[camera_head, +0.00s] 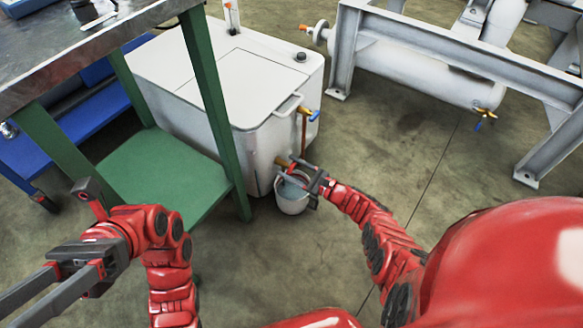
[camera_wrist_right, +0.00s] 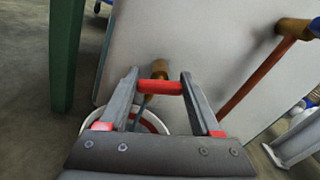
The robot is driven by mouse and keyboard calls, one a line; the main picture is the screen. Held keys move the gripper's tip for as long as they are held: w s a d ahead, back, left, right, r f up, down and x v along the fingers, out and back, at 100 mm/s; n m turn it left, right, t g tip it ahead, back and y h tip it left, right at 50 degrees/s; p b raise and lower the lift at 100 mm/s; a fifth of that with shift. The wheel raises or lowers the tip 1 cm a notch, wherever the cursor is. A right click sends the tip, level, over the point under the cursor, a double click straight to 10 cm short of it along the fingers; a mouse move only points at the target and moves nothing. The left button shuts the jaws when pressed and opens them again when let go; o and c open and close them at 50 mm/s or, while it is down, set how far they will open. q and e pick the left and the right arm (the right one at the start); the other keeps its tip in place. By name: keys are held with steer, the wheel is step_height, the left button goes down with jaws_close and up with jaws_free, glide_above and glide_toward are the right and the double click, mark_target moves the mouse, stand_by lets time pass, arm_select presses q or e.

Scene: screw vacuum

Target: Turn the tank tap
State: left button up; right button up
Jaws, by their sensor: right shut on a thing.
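The white tank (camera_head: 235,75) stands left of centre in the head view, with a brass tap (camera_head: 281,161) low on its front. In the right wrist view the brass stem (camera_wrist_right: 160,68) shows just beyond a red handle (camera_wrist_right: 160,87). My right gripper (camera_head: 288,170) is at this low tap, and its fingers (camera_wrist_right: 159,85) are shut on the red handle, one at each end. A small white bucket (camera_head: 291,202) stands on the floor below the gripper, partly covered by it. My left gripper (camera_head: 25,300) is open and empty at the lower left, away from the tank.
A green-legged table (camera_head: 205,90) with a metal top (camera_head: 75,50) stands close left of the tank. A blue-handled tap (camera_head: 313,115) sits higher on the tank, above a red pipe (camera_wrist_right: 250,80). A grey metal frame (camera_head: 460,62) stands at right. Floor between is clear.

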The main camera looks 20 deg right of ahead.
steer(key=shift+f+n, duration=0.1)
steer(key=shift+n, duration=0.6)
arm_select(q)
steer(key=shift+s+a+f+m+t+y+b, duration=0.1)
steer(key=shift+s+a+m+t+y+b, duration=0.1)
steer(key=shift+s+a+m+t+y, duration=0.35)
steer(key=shift+s+a+m+t+y+b, duration=0.15)
steer(key=shift+s+a+m+t+y, duration=0.1)
steer(key=shift+s+a+t, duration=0.6)
arm_select(e)
steer(key=shift+n, duration=0.4)
arm_select(q)
steer(key=shift+s+d, duration=0.1)
steer(key=shift+d, duration=0.1)
arm_select(e)
steer(key=o, duration=1.4)
